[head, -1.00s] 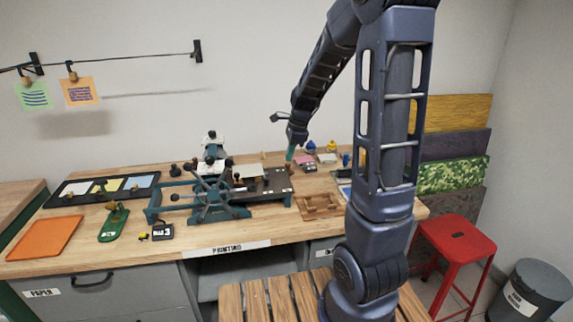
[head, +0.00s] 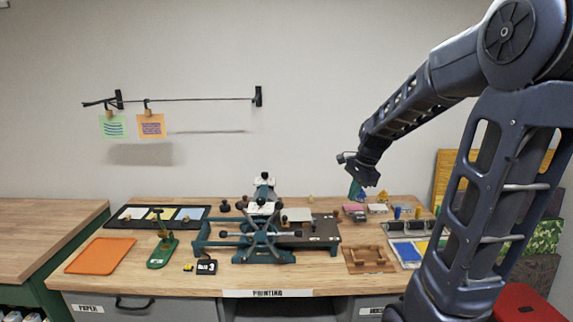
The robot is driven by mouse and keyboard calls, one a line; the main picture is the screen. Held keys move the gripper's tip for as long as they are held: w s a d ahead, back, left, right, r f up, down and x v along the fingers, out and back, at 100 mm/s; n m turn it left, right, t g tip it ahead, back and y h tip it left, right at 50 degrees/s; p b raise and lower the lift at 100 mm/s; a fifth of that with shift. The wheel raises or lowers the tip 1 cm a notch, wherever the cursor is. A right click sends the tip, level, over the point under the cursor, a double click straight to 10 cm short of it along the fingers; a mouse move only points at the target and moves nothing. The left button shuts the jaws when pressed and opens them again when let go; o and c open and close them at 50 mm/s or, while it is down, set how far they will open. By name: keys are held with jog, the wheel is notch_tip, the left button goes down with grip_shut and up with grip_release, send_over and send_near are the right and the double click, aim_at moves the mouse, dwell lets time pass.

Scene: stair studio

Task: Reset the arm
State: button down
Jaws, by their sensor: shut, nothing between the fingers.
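My gripper (head: 355,190) hangs at the end of my arm in the head view, pointing down above the back right part of the printing table (head: 190,283). Its fingers look greenish and are shut with nothing between them. It is small in the picture, and its exact height over the tabletop is hard to tell. My arm reaches in from the right edge and hides part of the table's right end.
A green press (head: 264,238) stands mid-table. A wooden frame (head: 368,260) and small colored blocks (head: 355,211) lie to its right. An orange sheet (head: 101,255), a green stapler-like tool (head: 162,245) and a black tray (head: 128,222) lie left. A red stool (head: 528,303) stands right.

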jog(key=s+d+r+n+t+h, duration=0.1)
jog(key=s+d+r+n, duration=0.1)
jog(key=s+n, duration=0.4)
jog(key=s+d+r+n+t+h, duration=0.1)
jog(key=s+d+r+n+t, duration=0.1)
jog(key=s+n, duration=0.5)
jog(key=s+d+r, duration=0.1)
jog(key=s+r, duration=0.1)
jog(key=s, duration=0.2)
jog(key=shift+s, duration=0.25)
